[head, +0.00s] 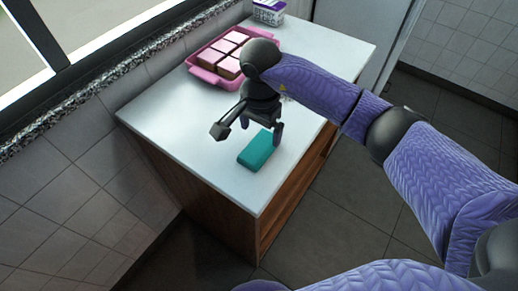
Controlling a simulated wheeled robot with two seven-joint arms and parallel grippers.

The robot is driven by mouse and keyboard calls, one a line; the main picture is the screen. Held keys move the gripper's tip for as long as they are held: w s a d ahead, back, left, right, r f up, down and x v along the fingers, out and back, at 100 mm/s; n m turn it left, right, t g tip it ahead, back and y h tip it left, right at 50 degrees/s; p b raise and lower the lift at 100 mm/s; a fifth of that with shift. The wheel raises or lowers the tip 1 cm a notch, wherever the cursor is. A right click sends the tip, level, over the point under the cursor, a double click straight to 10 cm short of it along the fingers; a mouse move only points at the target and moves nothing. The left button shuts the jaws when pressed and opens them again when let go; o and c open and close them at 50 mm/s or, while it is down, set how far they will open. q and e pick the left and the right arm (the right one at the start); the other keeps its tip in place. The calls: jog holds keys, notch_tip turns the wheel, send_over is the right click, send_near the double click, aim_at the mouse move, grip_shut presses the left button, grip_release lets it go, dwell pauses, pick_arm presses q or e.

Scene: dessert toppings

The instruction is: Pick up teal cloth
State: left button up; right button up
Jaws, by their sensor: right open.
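The teal cloth (256,151) lies as a small folded block on the white countertop, near its front right edge. My right gripper (248,131) is open above and just behind the cloth. One finger hangs over the cloth's upper right end and the other is off to its left. The gripper looks empty, and I cannot tell whether a finger touches the cloth. My left gripper is not in view.
A pink tray (204,76) with several pink-topped cake squares stands at the back left of the counter (172,120). A white and purple tub (268,12) stands at the far end. The counter's left front is clear. A window wall runs along the left.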

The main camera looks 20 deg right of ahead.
aim_at(259, 147)
jog(key=f, duration=0.2)
jog(key=f+b, duration=0.1)
jog(key=f, duration=0.2)
jog(key=shift+s+a+f, duration=0.15)
jog(key=shift+s+a, duration=0.05)
jog(key=shift+f, duration=0.15)
jog(key=shift+c, duration=1.3)
jog(key=c, duration=0.8)
jog(key=shift+r, duration=0.3)
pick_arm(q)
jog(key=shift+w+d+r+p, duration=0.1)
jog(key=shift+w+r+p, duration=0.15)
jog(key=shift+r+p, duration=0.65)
pick_arm(e)
notch_tip(259, 147, up, 10)
jog(key=shift+f+p, duration=0.2)
jog(key=shift+p, duration=0.1)
